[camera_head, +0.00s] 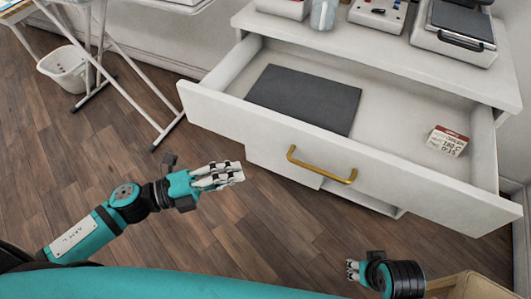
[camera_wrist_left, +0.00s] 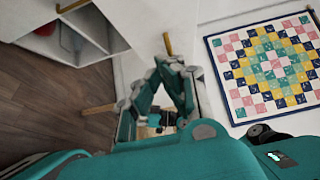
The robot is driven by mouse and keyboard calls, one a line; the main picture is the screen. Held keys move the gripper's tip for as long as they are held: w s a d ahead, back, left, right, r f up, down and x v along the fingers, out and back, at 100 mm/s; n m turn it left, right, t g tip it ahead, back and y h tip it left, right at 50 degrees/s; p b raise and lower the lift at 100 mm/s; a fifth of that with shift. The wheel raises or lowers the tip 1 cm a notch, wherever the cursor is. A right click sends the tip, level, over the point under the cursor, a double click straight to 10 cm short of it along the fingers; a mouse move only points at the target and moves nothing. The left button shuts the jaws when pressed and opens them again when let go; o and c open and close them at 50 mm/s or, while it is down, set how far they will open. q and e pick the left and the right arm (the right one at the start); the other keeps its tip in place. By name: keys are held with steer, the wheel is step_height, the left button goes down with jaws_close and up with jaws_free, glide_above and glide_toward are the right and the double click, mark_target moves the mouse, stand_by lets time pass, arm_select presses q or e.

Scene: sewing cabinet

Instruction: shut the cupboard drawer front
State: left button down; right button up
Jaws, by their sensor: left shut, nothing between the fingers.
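The cupboard drawer is pulled well out, and its white drawer front (camera_head: 420,185) faces me with a brass handle (camera_head: 303,164) near its middle. Inside lie a dark grey flat sheet (camera_head: 305,98) and a small red and white box (camera_head: 447,141). My left gripper (camera_head: 238,172) is shut and empty, left of the handle and apart from it in the picture. In the left wrist view the left gripper's fingers (camera_wrist_left: 172,75) show close together, with a brass bar (camera_wrist_left: 167,44) beyond them. My right gripper (camera_head: 351,270) is low, below the drawer front; its fingers are too small to judge.
The cabinet top (camera_head: 300,32) carries several devices and a glass jar (camera_head: 323,14). A folding-leg table (camera_head: 125,85) and a white bin (camera_head: 63,68) stand at the left. Wooden floor (camera_head: 60,140) is clear between. A patchwork quilt (camera_wrist_left: 265,65) shows in the wrist view.

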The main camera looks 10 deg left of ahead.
mark_target(286, 147)
arm_select(q)
steer(key=w+d, duration=0.6)
steer(key=shift+w+d, duration=0.15)
steer(key=shift+w, duration=0.2)
arm_select(e)
steer(key=shift+w+f, duration=0.1)
steer(key=shift+f, duration=0.05)
arm_select(q)
steer(key=shift+w, duration=0.1)
